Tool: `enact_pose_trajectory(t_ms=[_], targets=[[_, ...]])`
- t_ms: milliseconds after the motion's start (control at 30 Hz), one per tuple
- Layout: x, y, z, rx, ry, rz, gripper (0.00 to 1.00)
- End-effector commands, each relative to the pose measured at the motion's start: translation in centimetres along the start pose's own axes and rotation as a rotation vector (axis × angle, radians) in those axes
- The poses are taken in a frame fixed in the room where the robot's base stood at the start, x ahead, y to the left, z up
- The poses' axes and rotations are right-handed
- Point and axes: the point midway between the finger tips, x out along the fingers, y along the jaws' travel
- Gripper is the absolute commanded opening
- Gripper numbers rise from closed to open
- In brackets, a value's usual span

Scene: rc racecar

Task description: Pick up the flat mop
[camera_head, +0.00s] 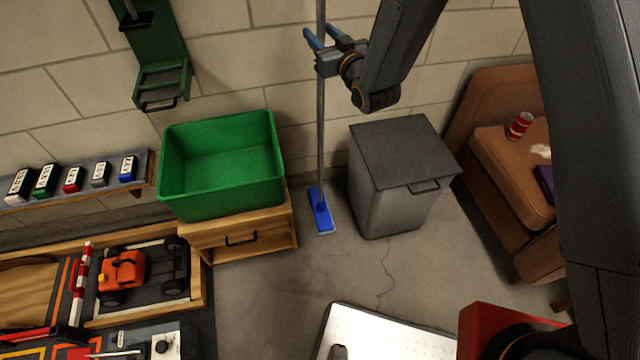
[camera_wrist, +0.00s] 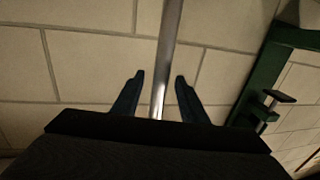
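The flat mop (camera_head: 320,211) stands upright against the block wall, its blue flat head on the concrete floor and its thin grey pole rising past the top of the head view. My gripper (camera_head: 321,38) is high on the pole, with its blue fingers pointing left. In the wrist view, my gripper (camera_wrist: 157,78) is open, with one finger on each side of the mop's pole (camera_wrist: 167,50). Gaps show between the pole and both fingers. The pole's lower part is hidden behind the gripper body in the wrist view.
A green bin (camera_head: 222,200) on a wooden drawer cabinet (camera_head: 240,236) stands left of the mop. A grey lidded bin (camera_head: 390,195) stands to its right. A brown armchair (camera_head: 480,200) is further right. A green wall bracket (camera_head: 160,60) hangs at upper left.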

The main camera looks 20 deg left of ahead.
Motion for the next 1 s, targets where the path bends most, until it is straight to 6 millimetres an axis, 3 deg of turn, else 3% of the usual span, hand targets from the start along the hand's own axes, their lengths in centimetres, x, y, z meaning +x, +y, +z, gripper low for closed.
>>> enact_pose_trajectory(t_ms=[300, 533, 1000], targets=[[0.5, 0.03, 0.01, 0.0, 0.0, 0.0, 0.38], [0.48, 0.04, 0.01, 0.0, 0.0, 0.001, 0.0], [0.29, -0.03, -0.66, 0.0, 0.004, 0.0, 0.0]])
